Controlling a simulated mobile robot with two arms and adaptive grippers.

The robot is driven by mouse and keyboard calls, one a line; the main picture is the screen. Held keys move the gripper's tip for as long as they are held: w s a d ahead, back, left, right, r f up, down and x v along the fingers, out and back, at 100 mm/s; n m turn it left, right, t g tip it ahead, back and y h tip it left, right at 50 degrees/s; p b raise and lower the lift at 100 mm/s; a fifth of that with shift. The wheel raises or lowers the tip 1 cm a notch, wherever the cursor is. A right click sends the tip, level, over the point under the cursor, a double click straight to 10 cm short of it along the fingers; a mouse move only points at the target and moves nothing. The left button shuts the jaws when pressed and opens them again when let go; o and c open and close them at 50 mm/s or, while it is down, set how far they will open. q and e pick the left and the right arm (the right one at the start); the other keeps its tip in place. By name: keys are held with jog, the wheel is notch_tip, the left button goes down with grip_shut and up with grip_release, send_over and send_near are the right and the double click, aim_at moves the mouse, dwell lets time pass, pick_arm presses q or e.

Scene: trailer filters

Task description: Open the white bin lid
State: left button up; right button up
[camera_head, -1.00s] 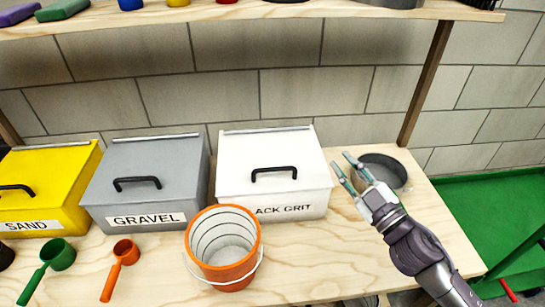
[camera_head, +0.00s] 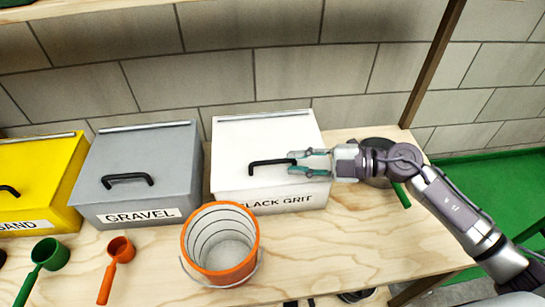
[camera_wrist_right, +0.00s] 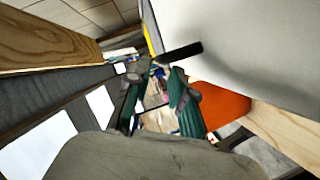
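The white bin (camera_head: 232,190) labelled BLACK GRIT, the first letter partly hidden, stands on the wooden bench with its lid (camera_head: 262,135) shut. A black bar handle (camera_head: 268,163) is on the lid and also shows in the right wrist view (camera_wrist_right: 180,53). My right gripper (camera_head: 296,163) comes in from the right, its fingers apart at the right end of the handle. I cannot tell whether they touch it. In the right wrist view, the gripper (camera_wrist_right: 155,85) shows a gap between its green fingers. My left gripper is not in view.
A grey GRAVEL bin (camera_head: 140,165) and yellow SAND bin (camera_head: 40,165) stand to the left. An orange bucket (camera_head: 220,245) stands in front of the white bin. Green (camera_head: 45,255) and orange (camera_head: 118,255) scoops lie at front left. A dark round pan (camera_head: 380,138) is partly behind my right arm.

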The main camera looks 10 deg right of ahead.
aim_at(279, 162)
jog(key=x, duration=0.6)
jog(key=shift+p, duration=0.3)
jog(key=shift+c, duration=0.4)
grip_shut()
